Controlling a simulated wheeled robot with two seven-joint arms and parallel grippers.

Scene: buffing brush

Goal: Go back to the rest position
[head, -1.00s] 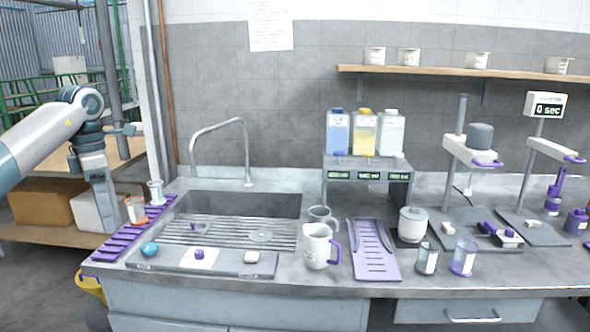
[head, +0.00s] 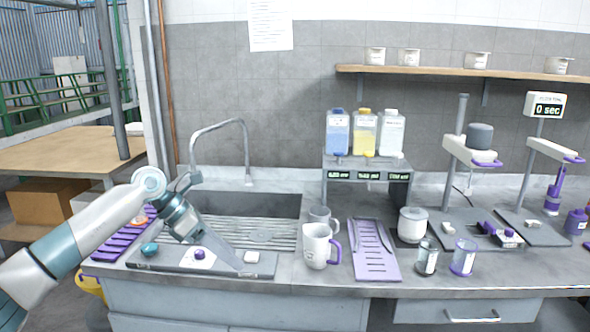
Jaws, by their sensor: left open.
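My left arm comes in from the lower left. My left gripper (head: 238,262) points down and to the right over the front of the sink (head: 285,205), with its tips at the grey front ledge (head: 172,262). It holds nothing that I can see. On the ledge are a teal bowl-shaped item (head: 149,249), a small purple knob-shaped item (head: 199,254) and a small white block (head: 251,257). My arm covers part of the purple slatted rack (head: 108,248) and most of what stands on it. My right gripper is not in view.
A white mug (head: 316,246) with a purple handle stands right of the sink, near a purple slotted tray (head: 375,255). Two glass jars stand near the counter's front edge, one of them purple-based (head: 463,258). A curved faucet (head: 222,125) rises behind the sink.

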